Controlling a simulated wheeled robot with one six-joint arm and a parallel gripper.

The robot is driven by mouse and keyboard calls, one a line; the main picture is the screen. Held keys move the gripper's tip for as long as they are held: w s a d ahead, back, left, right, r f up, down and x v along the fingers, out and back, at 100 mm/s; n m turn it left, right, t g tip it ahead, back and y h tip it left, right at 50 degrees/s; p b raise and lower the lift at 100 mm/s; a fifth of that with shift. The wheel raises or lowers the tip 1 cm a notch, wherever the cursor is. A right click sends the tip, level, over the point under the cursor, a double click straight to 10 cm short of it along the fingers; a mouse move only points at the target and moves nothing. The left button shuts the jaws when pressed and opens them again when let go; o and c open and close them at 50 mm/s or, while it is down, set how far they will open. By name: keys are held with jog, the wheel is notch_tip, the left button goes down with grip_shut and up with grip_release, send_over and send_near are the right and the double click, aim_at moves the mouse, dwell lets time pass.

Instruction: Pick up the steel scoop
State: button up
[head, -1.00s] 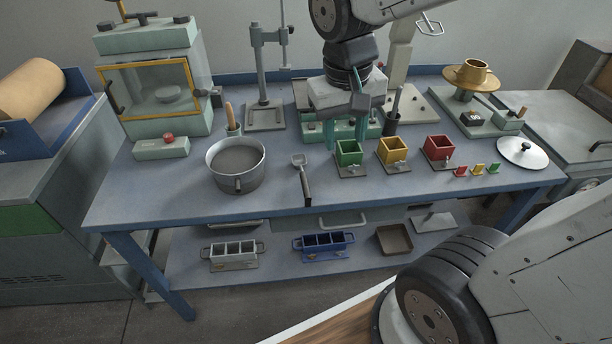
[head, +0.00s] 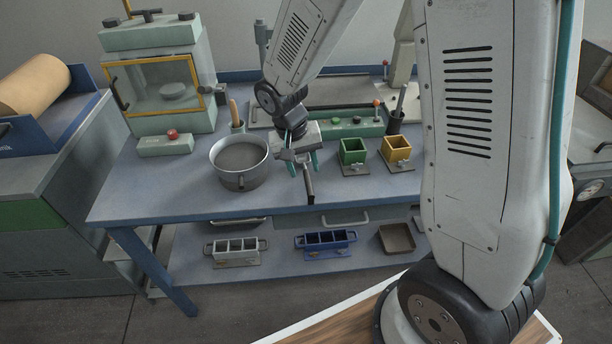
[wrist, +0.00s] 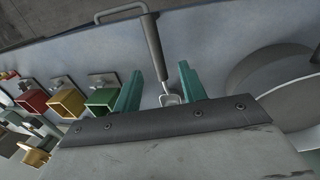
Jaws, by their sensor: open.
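The steel scoop (head: 310,188) lies on the blue bench, its dark handle pointing toward the front edge. In the head view my gripper hides its bowl. In the wrist view the scoop (wrist: 153,45) shows with its handle reaching up the picture and its small bowl low between the fingers. My gripper (head: 303,171) points down over the scoop, with its two teal fingers apart and nothing held. In the wrist view the gripper (wrist: 161,75) has one finger on each side of the scoop. I cannot tell the exact height left between fingertips and bench.
A grey pot (head: 239,166) stands close to the left of the gripper. A green box (head: 353,152) and a yellow box (head: 396,150) stand to the right. A red box (wrist: 33,101) shows in the wrist view. Mould trays sit on the lower shelf (head: 200,262).

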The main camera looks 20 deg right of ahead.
aim_at(307, 176)
jog(key=f, duration=0.3)
jog(key=shift+d+f, duration=0.25)
jog(key=shift+d, duration=0.15)
grip_shut()
